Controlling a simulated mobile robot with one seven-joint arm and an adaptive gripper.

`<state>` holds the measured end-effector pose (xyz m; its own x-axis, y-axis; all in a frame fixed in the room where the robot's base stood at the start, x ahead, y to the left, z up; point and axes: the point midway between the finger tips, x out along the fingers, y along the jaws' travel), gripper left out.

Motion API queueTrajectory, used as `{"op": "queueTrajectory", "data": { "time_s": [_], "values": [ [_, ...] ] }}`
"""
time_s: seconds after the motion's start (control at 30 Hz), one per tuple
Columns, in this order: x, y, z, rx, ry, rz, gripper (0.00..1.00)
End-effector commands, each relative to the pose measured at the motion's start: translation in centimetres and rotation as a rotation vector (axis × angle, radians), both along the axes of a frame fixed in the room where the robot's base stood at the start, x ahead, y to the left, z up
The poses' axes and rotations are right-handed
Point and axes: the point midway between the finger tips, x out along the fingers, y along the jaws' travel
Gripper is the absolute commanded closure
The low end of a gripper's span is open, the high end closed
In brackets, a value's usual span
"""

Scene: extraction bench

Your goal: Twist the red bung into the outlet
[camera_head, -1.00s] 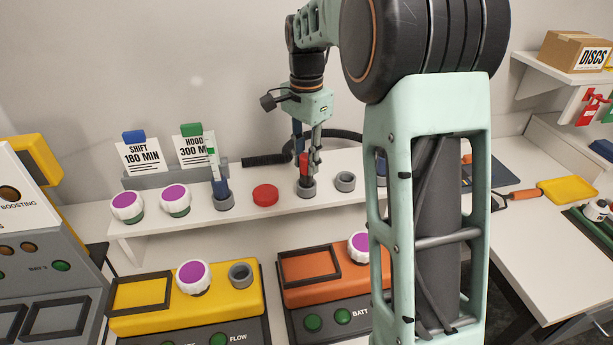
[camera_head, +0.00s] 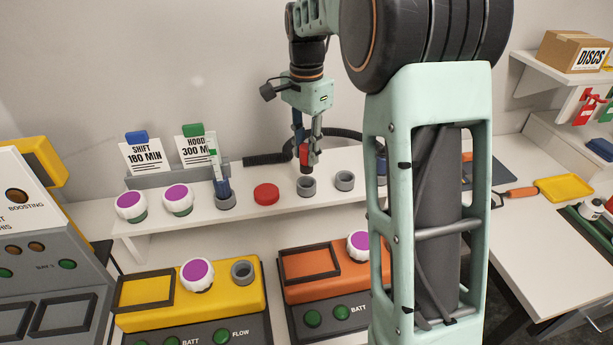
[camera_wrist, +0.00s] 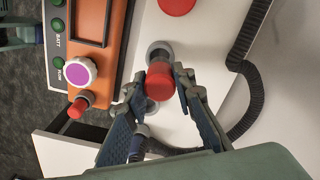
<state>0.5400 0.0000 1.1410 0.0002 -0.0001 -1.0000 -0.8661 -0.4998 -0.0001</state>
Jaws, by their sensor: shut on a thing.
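My gripper (camera_head: 307,148) is shut on the red bung (camera_head: 306,158) above the white shelf, over a grey ring holder (camera_head: 306,186) that shows empty. In the wrist view the bung (camera_wrist: 160,88) sits between my two fingertips (camera_wrist: 162,95). A grey outlet (camera_head: 242,271) on the yellow unit (camera_head: 150,318) stands open and empty. In the wrist view another red bung (camera_wrist: 77,107) stands in a grey ring on the orange unit (camera_wrist: 122,25); my arm hides that spot in the head view.
A black hose (camera_head: 268,158) lies behind. A purple knob (camera_head: 197,274) is beside the yellow unit's outlet.

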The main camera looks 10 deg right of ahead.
Motion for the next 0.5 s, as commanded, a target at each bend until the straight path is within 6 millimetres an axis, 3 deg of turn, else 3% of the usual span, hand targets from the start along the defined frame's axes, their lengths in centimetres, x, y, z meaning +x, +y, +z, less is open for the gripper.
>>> {"op": "queueTrajectory", "data": {
  "time_s": [0.27,0.37,0.5],
  "values": [
    [-0.1,0.2,0.0,0.000,0.000,0.001,1.00],
    [-0.6,1.3,-0.2,0.001,0.002,0.003,1.00],
    [-2.3,4.5,-0.6,0.003,0.002,0.007,1.00]
  ]
}}
